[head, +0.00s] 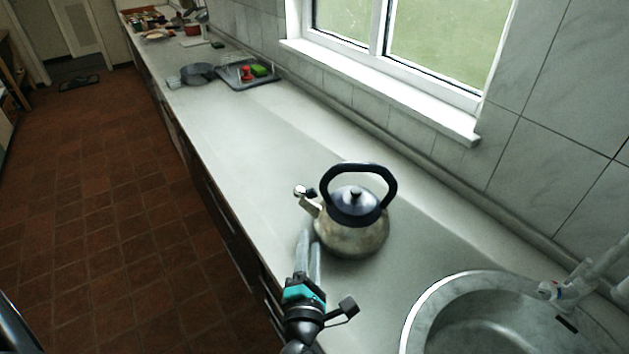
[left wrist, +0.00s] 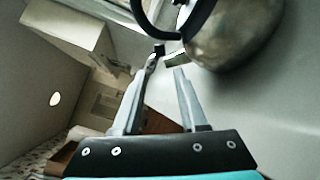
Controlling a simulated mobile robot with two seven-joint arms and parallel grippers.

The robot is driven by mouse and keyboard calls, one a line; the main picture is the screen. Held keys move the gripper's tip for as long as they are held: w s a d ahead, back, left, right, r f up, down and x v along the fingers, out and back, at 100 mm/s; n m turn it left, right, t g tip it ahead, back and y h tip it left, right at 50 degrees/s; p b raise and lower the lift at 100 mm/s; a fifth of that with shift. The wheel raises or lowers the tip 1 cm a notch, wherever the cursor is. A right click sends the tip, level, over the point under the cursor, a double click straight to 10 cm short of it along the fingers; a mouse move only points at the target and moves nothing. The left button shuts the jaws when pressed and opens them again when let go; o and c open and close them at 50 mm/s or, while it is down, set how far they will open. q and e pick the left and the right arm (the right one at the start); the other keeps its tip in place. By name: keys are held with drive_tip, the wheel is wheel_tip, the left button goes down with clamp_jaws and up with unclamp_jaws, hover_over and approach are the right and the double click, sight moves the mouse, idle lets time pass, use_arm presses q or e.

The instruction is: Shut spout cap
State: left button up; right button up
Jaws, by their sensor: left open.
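A steel kettle (head: 352,237) with a black arched handle and dark lid stands upright on the counter, its spout (head: 310,205) pointing left. A small spout cap (head: 299,191) with a dark tab beside it shows at the spout's end; I cannot tell clearly how far it stands open. My left gripper (head: 308,236) is just in front of the kettle, below the spout. In the left wrist view the kettle (left wrist: 238,40) fills the upper right, and the open, empty left gripper (left wrist: 167,68) has its tips close to the spout end. My right gripper is not in view.
A round sink (head: 420,306) with a faucet (head: 575,285) lies at the right. A window sill (head: 400,95) and tiled wall run behind the counter. The counter (head: 230,135) left of the kettle is clear up to a grey pan (head: 198,75) and a dark tray (head: 236,84).

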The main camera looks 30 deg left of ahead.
sight(313, 195)
use_arm(q)
drive_tip(key=b+x, duration=0.1)
drive_tip(key=x, duration=1.3)
drive_tip(key=shift+w+a, duration=0.2)
drive_tip(key=shift+w, duration=0.15)
clamp_jaws()
